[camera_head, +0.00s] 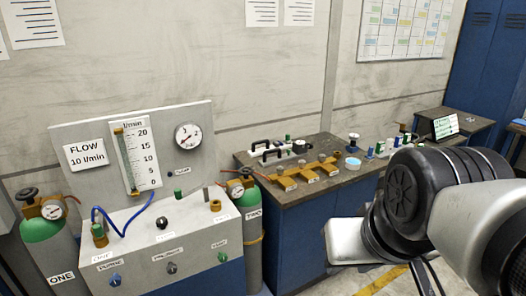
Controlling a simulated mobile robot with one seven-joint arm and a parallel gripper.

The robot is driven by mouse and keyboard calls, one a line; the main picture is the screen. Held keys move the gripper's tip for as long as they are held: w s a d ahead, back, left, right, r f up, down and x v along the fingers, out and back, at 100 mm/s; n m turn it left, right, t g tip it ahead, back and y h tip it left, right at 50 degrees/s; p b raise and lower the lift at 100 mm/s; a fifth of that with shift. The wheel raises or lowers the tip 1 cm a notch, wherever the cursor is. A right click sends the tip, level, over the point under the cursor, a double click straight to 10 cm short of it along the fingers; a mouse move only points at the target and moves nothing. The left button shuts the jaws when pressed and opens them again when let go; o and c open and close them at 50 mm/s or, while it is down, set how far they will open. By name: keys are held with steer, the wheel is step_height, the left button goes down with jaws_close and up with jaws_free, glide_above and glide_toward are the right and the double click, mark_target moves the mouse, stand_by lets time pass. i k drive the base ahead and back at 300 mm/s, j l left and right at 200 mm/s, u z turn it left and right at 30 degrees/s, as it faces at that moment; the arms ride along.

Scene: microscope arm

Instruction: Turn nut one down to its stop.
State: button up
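A brass fitting (99,240) with a green top stands at the front left of the grey gas panel's top, beside a small label that seems to read ONE; I take it for nut one. Its thread and how far down it sits are too small to tell. A second brass fitting (215,206) stands at the right of the same top. A blue hose (124,231) loops beside the left fitting. My arm fills the lower right, well away from the panel. My gripper's fingers do not show.
A gas cylinder (43,245) marked ONE stands left of the panel, another (251,222) marked TWO at its right. A flow gauge (135,156) and dial (188,136) rise behind. Front knobs include PURGE (115,280). A blue bench (318,195) with brass parts stands right.

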mark_target(279, 169)
steer(key=i+l+u, duration=0.25)
steer(key=i, duration=0.3)
steer(key=i+l+u, duration=0.25)
steer(key=i, duration=0.25)
steer(key=i+l+u, duration=0.1)
steer(key=i+l, duration=0.15)
steer(key=i+l+u, duration=0.1)
steer(key=i+l, duration=0.15)
steer(key=l, duration=0.15)
steer(key=i+l+u, duration=0.15)
steer(key=l, duration=0.2)
steer(key=i+l+u, duration=0.1)
steer(key=i+l, duration=0.15)
steer(key=l, duration=0.15)
